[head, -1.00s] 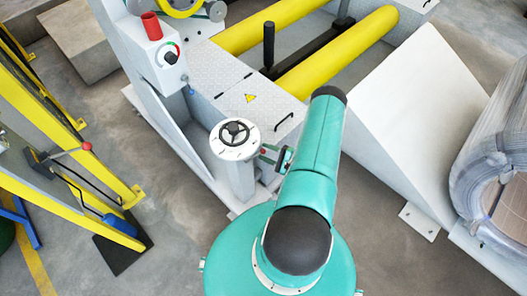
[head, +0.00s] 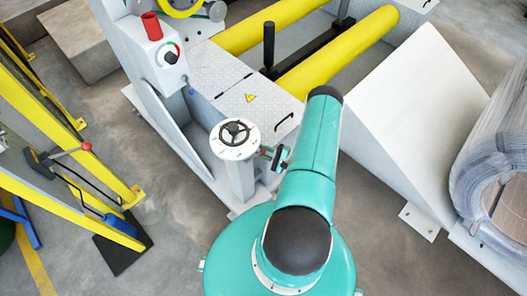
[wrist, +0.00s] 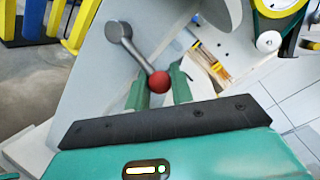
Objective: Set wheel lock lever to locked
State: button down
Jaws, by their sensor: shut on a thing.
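The wheel lock lever (wrist: 138,51) shows in the wrist view as a grey arm. It runs from a round pivot (wrist: 117,30) on a pale grey panel down to a red ball knob (wrist: 159,80). My gripper (wrist: 160,87) has its two green fingers on either side of the knob, shut on it. In the head view the red knob (head: 264,152) is small, beside the handwheel post, with my gripper (head: 275,157) at it. The lever's arm is mostly hidden there. I cannot read any lock marking.
A dark handwheel (head: 234,132) on a white dial tops the post just left of my gripper. Yellow rollers (head: 340,52) and a grey sloped block (head: 415,95) lie beyond. A wrapped coil (head: 495,180) is at right. A yellow frame (head: 70,155) stands at left.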

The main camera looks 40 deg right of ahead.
jog(key=shift+f, duration=0.15)
jog(key=shift+f+m+t, duration=0.3)
jog(key=shift+f+m, duration=0.2)
jog(key=shift+m, duration=0.5)
jog(key=shift+s+a+f+m+t+h, duration=0.1)
jog(key=shift+a+f+m+t+h, duration=0.15)
jog(key=shift+a+f+m+t, duration=0.85)
jog(key=shift+w+d+f+m+g+h, duration=0.15)
jog(key=shift+f+m, duration=0.3)
jog(key=shift+m, duration=1.6)
jog(key=shift+s+a+f+m+t+h, duration=0.25)
jog(key=shift+a+f+m+t, duration=0.4)
jog(key=shift+m, duration=0.9)
jog(key=shift+w+d+f, duration=0.1)
jog(key=shift+f, duration=0.05)
jog(key=c, duration=1.2)
grip_release()
jog(key=shift+c, duration=0.2)
